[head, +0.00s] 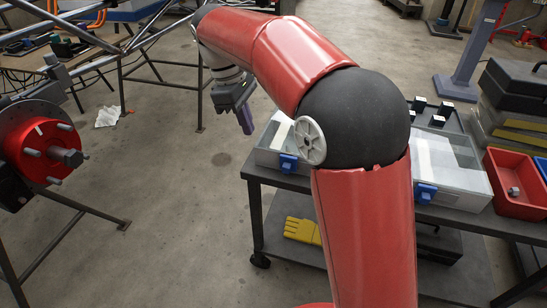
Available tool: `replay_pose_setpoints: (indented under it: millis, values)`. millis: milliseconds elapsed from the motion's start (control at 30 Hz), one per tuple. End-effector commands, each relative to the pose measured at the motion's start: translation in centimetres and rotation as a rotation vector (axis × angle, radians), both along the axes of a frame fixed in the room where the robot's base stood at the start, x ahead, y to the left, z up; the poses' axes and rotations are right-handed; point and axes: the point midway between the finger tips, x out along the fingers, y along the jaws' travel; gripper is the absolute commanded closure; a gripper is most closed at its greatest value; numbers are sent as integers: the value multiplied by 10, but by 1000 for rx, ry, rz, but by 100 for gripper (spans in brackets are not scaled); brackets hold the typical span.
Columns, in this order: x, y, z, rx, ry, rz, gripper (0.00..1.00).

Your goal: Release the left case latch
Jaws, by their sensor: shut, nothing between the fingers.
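A clear, grey-lidded case (460,180) sits on a dark cart top, its middle hidden behind my arm. The left blue latch (289,163) is on its front face, left of my arm. The right blue latch (425,193) is on the front face, right of my arm. Whether either latch is fastened is too small to tell. My gripper (247,130) points downward with purple fingers, shut and empty. In the picture it is up and left of the left latch, apart from it, beyond the case's left end.
The dark cart (275,181) holds the case, with yellow gloves (302,231) on its lower shelf. A red bin (518,180) and stacked cases (515,95) stand at right. A red hub (45,150) on a tube chassis is at left. Open floor lies between.

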Motion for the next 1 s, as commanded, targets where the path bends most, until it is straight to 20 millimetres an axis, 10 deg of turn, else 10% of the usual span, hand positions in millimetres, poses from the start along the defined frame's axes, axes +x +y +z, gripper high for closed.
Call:
replay_pose_setpoints:
  millis: [500,1000]
  values:
    - [-10,-25,-95,-1,3,-3,100]
    - [-22,-60,-91,0,1,-1,100]
